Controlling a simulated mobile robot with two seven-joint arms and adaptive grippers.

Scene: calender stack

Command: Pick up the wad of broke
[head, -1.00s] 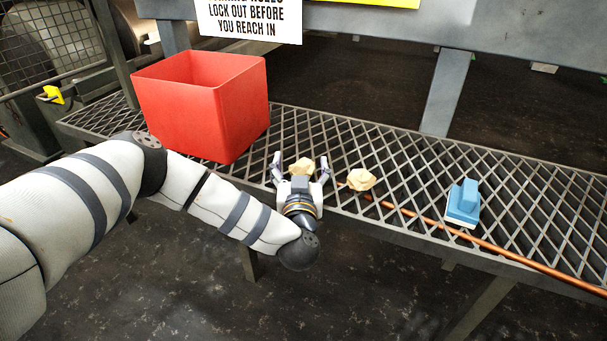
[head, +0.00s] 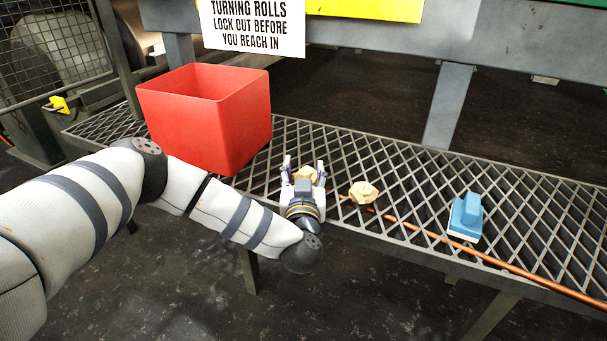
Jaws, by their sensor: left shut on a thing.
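Two crumpled tan wads of broke are in the head view. One wad (head: 306,173) is between the fingers of my left gripper (head: 304,170), which is shut on it at the walkway grating; the gripper's body hides its near side. The other wad (head: 363,193) lies on the grating just to the right, apart from the gripper. My right gripper is not in view.
A red open bin (head: 205,118) stands on the grating (head: 400,170) left of the gripper. A copper-coloured rod (head: 510,261) runs along the near edge to the right. A blue and white tool (head: 465,218) stands beside it. A sign (head: 252,25) hangs behind.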

